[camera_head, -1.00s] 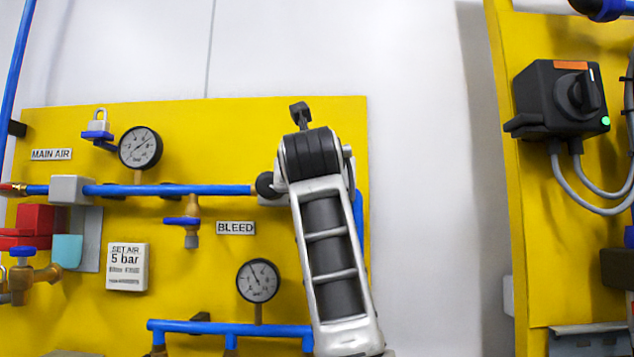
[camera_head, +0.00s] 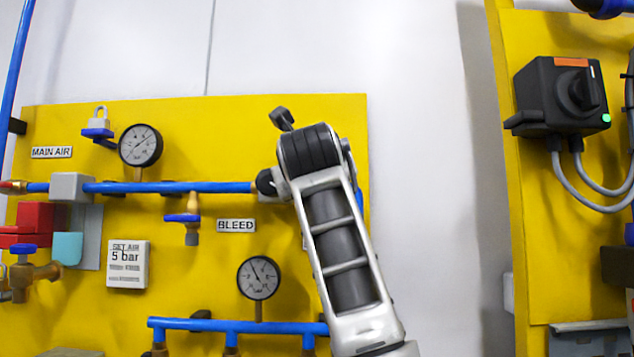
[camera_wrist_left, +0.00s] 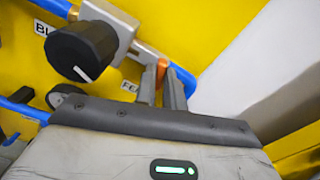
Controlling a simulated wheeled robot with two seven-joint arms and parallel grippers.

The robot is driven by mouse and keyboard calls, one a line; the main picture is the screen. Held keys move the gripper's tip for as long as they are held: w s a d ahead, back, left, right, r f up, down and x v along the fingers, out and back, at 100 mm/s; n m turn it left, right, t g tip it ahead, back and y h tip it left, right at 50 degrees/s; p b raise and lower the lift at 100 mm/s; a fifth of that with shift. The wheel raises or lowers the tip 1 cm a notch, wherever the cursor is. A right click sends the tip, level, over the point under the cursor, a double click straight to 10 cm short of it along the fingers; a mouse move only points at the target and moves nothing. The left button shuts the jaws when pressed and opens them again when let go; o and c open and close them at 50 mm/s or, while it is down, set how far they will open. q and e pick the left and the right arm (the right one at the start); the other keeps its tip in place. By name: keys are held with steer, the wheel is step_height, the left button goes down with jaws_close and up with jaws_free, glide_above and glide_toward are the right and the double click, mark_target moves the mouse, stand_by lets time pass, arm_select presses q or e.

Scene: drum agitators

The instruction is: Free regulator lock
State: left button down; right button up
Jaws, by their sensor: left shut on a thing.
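The regulator's black knob (camera_wrist_left: 82,52) with a white mark shows at upper left in the left wrist view, on a grey block (camera_wrist_left: 112,25). In the head view the knob (camera_head: 265,182) shows at the left edge of my arm. My left gripper (camera_wrist_left: 161,80) is in the wrist view, to the right of the knob. It is shut on a small orange piece (camera_wrist_left: 162,67) by the blue pipe. I cannot tell whether this piece is the lock. In the head view my arm hides the fingers. My right gripper is not in view.
Blue pipes (camera_head: 170,188) run across the yellow panel (camera_head: 190,120). Gauges (camera_head: 140,146) (camera_head: 258,278), a bleed valve (camera_head: 188,220) and a "SET AIR 5 bar" sign (camera_head: 128,264) are left of my arm. A black switch box (camera_head: 560,97) is at right. White wall (camera_head: 425,120) lies between.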

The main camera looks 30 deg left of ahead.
arm_select(q)
steer(key=n+b, duration=0.1)
steer(key=n, duration=0.6)
steer(key=n+b, duration=0.2)
steer(key=n, duration=0.5)
steer(key=shift+s+a+f, duration=0.1)
steer(key=shift+a+f, duration=0.05)
steer(key=shift+f, duration=0.05)
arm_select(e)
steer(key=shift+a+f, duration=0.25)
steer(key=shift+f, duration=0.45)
arm_select(q)
steer(key=shift+n, duration=0.3)
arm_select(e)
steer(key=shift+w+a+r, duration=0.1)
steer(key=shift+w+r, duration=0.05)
arm_select(q)
steer(key=c, duration=1.6)
jaws_free()
steer(key=shift+o, duration=0.6)
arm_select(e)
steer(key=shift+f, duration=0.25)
